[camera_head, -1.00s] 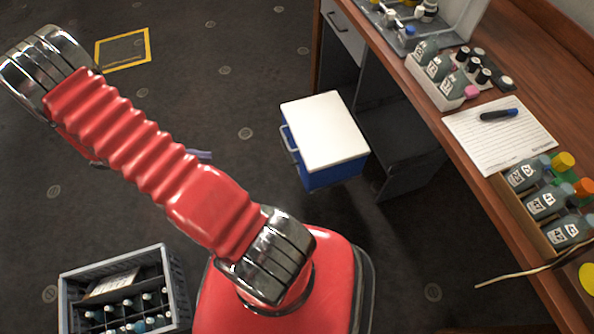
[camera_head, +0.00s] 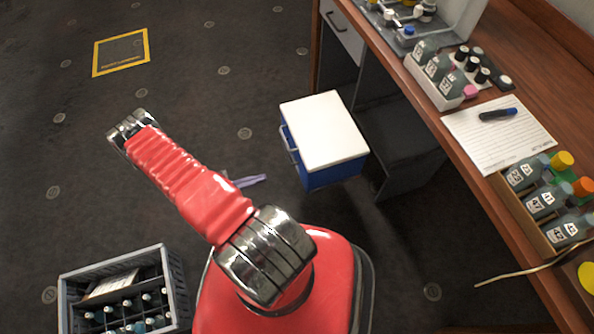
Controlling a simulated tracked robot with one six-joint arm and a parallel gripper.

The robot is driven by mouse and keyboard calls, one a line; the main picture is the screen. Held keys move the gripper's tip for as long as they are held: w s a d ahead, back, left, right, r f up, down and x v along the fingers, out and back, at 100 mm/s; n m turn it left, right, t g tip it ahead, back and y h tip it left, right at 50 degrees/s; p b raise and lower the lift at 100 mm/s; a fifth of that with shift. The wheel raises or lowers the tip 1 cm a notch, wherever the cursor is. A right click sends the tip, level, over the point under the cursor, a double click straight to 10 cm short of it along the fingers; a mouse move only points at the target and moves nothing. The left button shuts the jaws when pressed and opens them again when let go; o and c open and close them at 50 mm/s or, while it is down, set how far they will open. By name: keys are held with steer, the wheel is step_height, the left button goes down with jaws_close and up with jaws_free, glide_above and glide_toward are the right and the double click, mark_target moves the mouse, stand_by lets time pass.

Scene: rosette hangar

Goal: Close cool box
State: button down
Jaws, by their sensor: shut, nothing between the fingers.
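The cool box (camera_head: 334,174) has a blue body and stands on the dark floor by the desk. Its white lid (camera_head: 322,130) lies flat over the top, and I see no gap from above. A handle (camera_head: 289,144) is on its left side. The pale lilac fingers of my gripper (camera_head: 254,181) show past my red arm, left of the cool box and apart from it. They are shut and empty. The rest of the gripper is hidden behind my arm.
The wooden desk (camera_head: 470,178) with bottles, a paper sheet and a pen runs along the right. A grey crate (camera_head: 176,284) of bottles stands at lower left. A yellow-framed floor mark (camera_head: 121,52) is at upper left. The floor left of the cool box is clear.

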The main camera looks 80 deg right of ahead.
mark_target(306, 167)
steer(key=shift+s+f, duration=0.45)
steer(key=shift+s, duration=0.05)
steer(key=shift+x, duration=6.95)
steer(key=shift+d+r, duration=0.1)
steer(key=shift+r, duration=0.05)
